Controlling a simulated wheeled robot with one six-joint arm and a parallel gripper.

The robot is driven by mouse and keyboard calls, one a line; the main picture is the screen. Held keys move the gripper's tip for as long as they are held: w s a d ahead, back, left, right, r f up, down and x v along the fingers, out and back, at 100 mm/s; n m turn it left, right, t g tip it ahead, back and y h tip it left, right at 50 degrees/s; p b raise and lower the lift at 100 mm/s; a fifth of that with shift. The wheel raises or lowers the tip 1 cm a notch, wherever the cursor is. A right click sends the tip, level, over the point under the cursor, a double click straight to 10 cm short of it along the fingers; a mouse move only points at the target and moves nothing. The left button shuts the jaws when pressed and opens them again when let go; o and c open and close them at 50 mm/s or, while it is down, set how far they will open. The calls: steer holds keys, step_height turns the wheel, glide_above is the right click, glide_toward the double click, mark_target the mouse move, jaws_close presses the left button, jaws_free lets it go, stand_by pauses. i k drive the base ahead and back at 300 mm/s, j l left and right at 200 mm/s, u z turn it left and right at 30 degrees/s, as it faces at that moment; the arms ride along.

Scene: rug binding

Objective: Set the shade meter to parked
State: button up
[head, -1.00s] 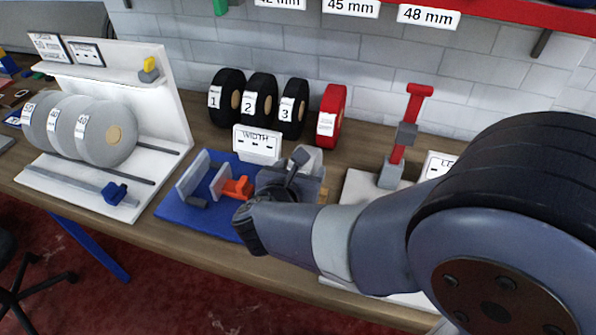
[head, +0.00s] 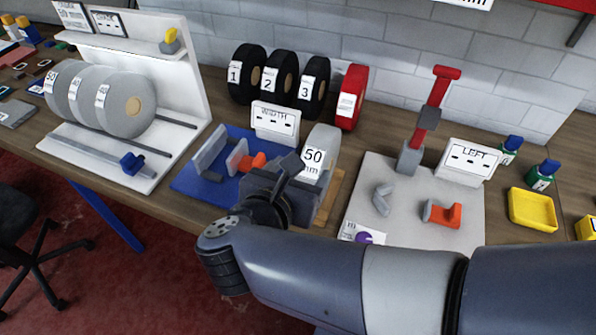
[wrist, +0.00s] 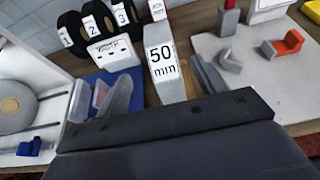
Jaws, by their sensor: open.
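I cannot pick out a thing labelled as the shade meter in any view. A small purple knob (head: 364,238) with a printed card beside it sits at the front left corner of the white board (head: 440,232), partly behind my arm; I cannot tell whether it is the meter. My gripper (head: 288,182) is over the blue board's right side, in front of a white roll marked 50 mm (head: 316,150). In the wrist view its open jaws (wrist: 162,88) point towards that roll (wrist: 165,75), with nothing seen held.
The WIDTH sign (head: 275,122) and blue board (head: 208,185) lie left of the roll. The white board carries a red-handled upright lever (head: 432,105), an orange block (head: 443,214) and a LEFT sign (head: 468,161). Black rolls (head: 282,80) and a red roll (head: 351,97) stand behind.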

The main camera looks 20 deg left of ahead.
mark_target(132, 165)
steer(key=u, duration=1.9)
steer(key=i+j+z, duration=0.8)
steer(key=j, duration=0.3)
